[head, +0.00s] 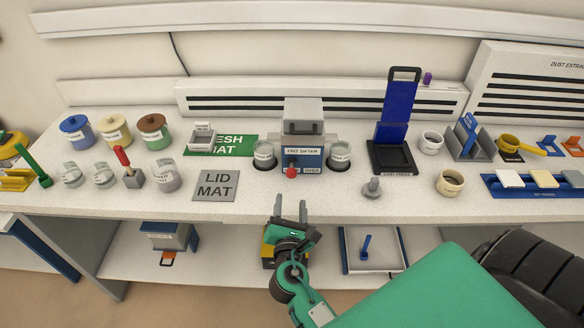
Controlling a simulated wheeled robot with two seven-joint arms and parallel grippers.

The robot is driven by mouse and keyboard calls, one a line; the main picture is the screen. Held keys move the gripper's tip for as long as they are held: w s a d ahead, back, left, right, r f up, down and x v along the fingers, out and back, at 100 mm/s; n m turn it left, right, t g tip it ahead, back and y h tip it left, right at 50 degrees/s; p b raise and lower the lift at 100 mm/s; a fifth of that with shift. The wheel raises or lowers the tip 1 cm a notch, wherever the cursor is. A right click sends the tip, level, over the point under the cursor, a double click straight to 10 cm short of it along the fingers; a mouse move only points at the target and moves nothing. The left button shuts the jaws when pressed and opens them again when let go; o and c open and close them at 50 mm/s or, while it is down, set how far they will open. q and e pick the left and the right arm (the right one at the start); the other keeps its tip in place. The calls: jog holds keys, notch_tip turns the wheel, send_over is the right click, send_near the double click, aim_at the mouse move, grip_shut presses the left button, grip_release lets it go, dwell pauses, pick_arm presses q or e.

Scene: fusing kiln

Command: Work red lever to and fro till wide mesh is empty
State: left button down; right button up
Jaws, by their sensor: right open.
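The frit sifter (303,135) stands at the middle back of the bench, with a grey top and a blue, labelled front. The red lever (290,172) shows as a round red knob low on that front, left of a small label. My right gripper (290,208) is open and empty, its fingers pointing toward the sifter. It is at the bench's front edge, below the knob in the picture and apart from it. A pale square mesh tray (202,138) lies on the green mesh mat (236,145); its label is too small to read. I cannot see any contents inside the sifter.
Labelled jars (264,152) and (340,152) flank the sifter on dark round pads. The grey lid mat (214,186) lies bare at front left. A small grey weight (372,188) and a blue press (392,130) stand to the right. The bench before the sifter is clear.

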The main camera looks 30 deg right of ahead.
aim_at(292, 176)
jog(key=p+x, duration=0.3)
jog(key=x, duration=0.9)
jog(key=shift+w+d+r, duration=0.1)
jog(key=shift+w+d, duration=0.05)
jog(key=shift+w, duration=0.2)
jog(key=shift+w+d+p, duration=0.25)
jog(key=shift+w+p, duration=0.05)
jog(key=shift+w, duration=0.05)
grip_shut()
